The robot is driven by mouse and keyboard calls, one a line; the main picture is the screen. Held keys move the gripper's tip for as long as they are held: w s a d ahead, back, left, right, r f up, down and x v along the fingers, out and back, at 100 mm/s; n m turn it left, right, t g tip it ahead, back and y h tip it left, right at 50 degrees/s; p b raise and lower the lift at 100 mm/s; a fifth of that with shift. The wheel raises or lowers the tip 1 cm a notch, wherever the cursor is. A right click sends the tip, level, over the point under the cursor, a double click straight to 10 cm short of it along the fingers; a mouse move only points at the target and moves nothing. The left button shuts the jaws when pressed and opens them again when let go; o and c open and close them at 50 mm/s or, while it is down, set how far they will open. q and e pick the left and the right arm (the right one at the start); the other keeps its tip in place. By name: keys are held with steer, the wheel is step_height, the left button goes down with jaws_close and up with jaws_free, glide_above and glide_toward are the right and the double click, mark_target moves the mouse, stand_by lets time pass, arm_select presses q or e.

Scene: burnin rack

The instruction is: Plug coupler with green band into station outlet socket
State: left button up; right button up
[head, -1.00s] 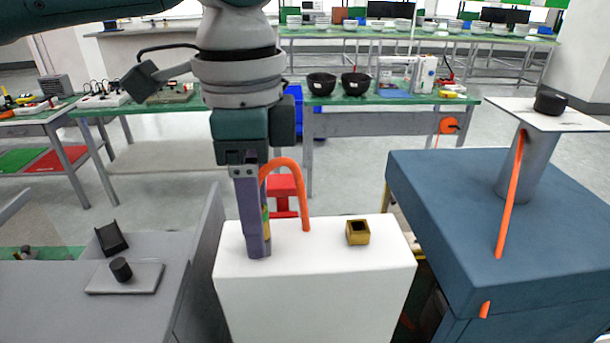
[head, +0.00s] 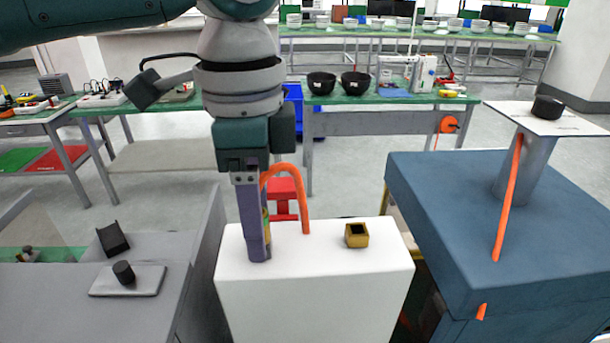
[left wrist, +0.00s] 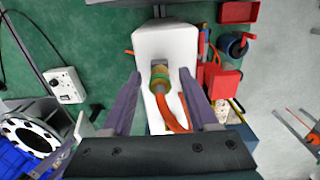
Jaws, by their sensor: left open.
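My left gripper (head: 258,250) points down over the white stand, with its purple fingers near the stand's top. In the left wrist view its fingers (left wrist: 160,98) are open, one on each side of the coupler (left wrist: 160,82), with gaps. The coupler has green and yellow bands and an orange cable (head: 304,205) looping from it. In the head view the fingers hide most of the coupler. A brass-coloured square socket (head: 357,236) with a dark opening sits on the stand, to the right of the gripper. I cannot tell how the coupler's lower end sits. My right gripper is not in view.
The white stand (head: 320,285) has clear top around the socket. A blue cabinet (head: 450,210) with a grey post and an orange cable stands to the right. A grey bench (head: 70,310) with a black knob on a plate (head: 124,272) is at left.

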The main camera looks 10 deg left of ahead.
arm_select(q)
steer(key=shift+p, duration=0.4)
steer(key=shift+c, duration=0.3)
jaws_close()
stand_by(0.3)
stand_by(0.5)
steer(key=shift+r, duration=0.1)
stand_by(0.5)
steer(key=shift+r+p, duration=2.95)
steer(key=shift+p, duration=0.65)
